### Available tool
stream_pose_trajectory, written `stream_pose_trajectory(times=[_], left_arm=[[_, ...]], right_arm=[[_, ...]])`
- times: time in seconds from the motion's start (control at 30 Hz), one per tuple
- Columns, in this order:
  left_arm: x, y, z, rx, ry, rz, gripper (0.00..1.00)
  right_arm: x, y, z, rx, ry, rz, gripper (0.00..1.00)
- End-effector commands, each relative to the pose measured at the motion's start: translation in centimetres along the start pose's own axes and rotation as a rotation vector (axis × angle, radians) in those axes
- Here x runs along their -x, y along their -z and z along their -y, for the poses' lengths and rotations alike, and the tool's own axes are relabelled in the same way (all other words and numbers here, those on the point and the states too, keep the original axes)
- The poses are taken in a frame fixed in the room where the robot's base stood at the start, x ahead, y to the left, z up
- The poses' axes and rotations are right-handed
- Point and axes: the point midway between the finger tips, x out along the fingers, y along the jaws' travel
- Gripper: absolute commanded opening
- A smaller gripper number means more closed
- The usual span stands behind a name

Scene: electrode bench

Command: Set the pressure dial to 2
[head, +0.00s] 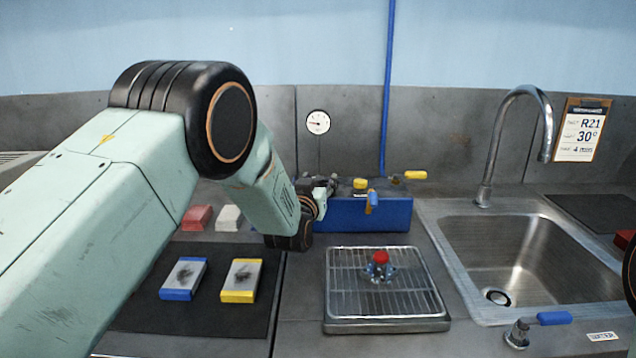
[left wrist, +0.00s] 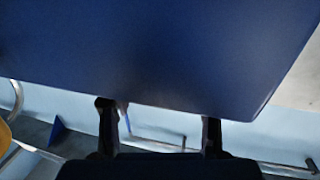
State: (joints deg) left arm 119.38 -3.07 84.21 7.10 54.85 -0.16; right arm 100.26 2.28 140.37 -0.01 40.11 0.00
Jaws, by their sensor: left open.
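A round white gauge (head: 318,122) with a dark needle stands on a thin stem at the back wall; its figures are too small to read. Below it is a blue box (head: 362,215) with a yellow knob (head: 360,184) on top and a yellow-handled lever (head: 414,175) behind its right end. A small blue-handled part (head: 372,198) is at its front. My left gripper (head: 326,188) is at the box's left end, partly hidden by my wrist. In the left wrist view its open fingers (left wrist: 160,122) show below a large blue surface (left wrist: 160,50), with nothing seen between them.
A wire rack tray (head: 343,295) holds a red-topped valve (head: 381,262) in front of the box. A sink (head: 530,255) with a tall faucet (head: 490,150) is at right. A blue pipe (head: 388,90) rises behind.

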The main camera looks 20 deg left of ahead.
Motion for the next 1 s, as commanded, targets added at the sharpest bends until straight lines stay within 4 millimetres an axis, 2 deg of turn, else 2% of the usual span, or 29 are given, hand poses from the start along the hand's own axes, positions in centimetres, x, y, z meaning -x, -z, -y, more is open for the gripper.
stream_pose_trajectory(times=[0.27,0.9,1.0], left_arm=[[-0.12,0.02,0.04,0.0,0.001,0.0,0.53],[-0.11,0.03,0.03,0.001,0.0,0.0,0.0],[-0.11,0.02,0.03,0.001,-0.001,0.0,0.0]], right_arm=[[0.0,0.0,0.0,0.0,0.0,0.0,0.4],[0.0,0.0,0.0,0.0,0.0,0.0,0.4],[0.0,0.0,0.0,0.0,0.0,0.0,0.4]])
